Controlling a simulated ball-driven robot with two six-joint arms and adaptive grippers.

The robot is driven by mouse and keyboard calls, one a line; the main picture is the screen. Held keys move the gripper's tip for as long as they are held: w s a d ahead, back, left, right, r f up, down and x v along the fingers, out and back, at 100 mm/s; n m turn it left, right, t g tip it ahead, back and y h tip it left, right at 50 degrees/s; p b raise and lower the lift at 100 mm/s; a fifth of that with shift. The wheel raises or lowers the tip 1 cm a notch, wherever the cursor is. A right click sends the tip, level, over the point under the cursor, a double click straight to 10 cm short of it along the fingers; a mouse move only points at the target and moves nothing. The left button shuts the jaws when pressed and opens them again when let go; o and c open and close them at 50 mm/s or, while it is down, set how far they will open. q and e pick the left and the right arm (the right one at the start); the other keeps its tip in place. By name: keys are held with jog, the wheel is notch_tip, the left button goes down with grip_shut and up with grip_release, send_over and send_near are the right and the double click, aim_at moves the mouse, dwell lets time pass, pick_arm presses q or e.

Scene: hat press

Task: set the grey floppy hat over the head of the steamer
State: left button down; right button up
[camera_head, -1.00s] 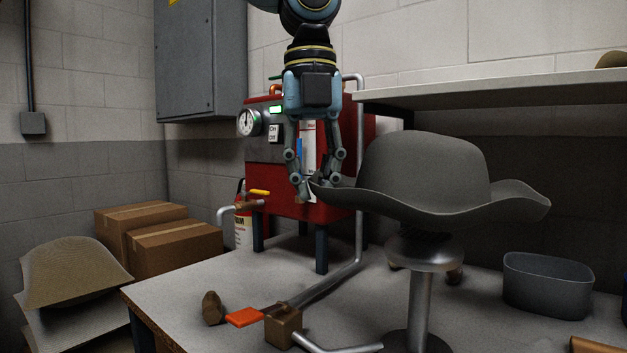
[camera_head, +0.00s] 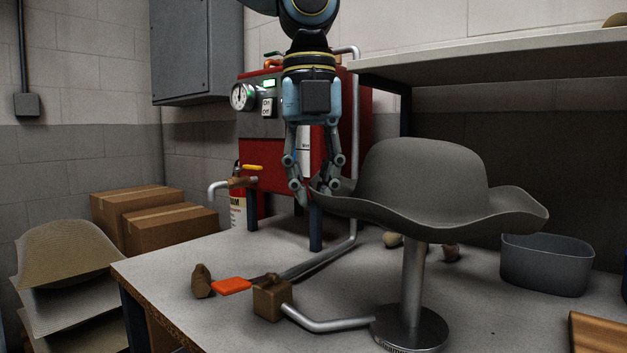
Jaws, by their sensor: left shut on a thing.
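The grey floppy hat (camera_head: 425,180) is crown up, with its wavy brim spread wide. My left gripper (camera_head: 318,203) points down and is shut on the left edge of the brim. The hat is directly above the steamer's metal post (camera_head: 413,275), which stands on a round base (camera_head: 411,328). The steamer's head is hidden behind or inside the hat; I cannot tell how far the hat sits down over it. My right gripper is not in view.
A red boiler (camera_head: 275,150) with a gauge stands behind my left gripper. A grey bin (camera_head: 545,268) stands right. A shelf (camera_head: 500,55) overhangs behind.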

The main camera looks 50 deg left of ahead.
aim_at(313, 216)
pick_arm(q)
notch_tip(313, 216, down, 3)
jog(key=b, duration=0.3)
jog(key=shift+f, duration=0.2)
jog(key=shift+f+b, duration=0.3)
jog(key=shift+f, duration=0.05)
notch_tip(313, 216, down, 4)
jog(key=b, duration=0.3)
jog(key=shift+r, duration=0.25)
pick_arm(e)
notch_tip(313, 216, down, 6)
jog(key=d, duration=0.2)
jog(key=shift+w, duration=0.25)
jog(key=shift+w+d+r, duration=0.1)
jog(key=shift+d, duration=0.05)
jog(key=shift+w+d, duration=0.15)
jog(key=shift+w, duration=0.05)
